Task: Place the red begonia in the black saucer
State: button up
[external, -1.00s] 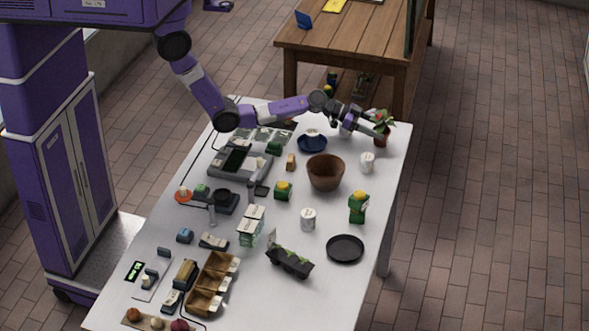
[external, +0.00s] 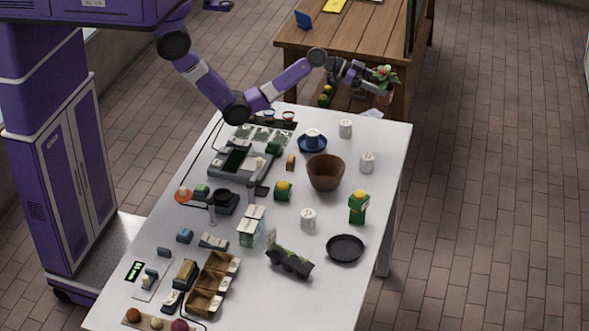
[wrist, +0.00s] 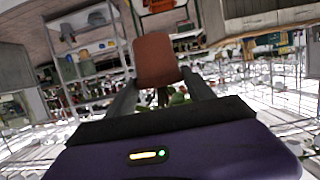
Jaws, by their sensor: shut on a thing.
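The red begonia (external: 383,76) is a green leafy plant with red flowers in a terracotta pot. My gripper (external: 376,90) is shut on it and holds it in the air above the table's far right end. In the wrist view the terracotta pot (wrist: 156,60) shows between the two fingers, with some green leaves (wrist: 178,97) below it; most of the plant is hidden there. The black saucer (external: 345,248) lies empty and flat on the near right part of the white table.
A wooden table (external: 330,42) stands behind.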

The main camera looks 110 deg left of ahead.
jog(key=shift+r, duration=0.6)
jog(key=shift+d, duration=0.1)
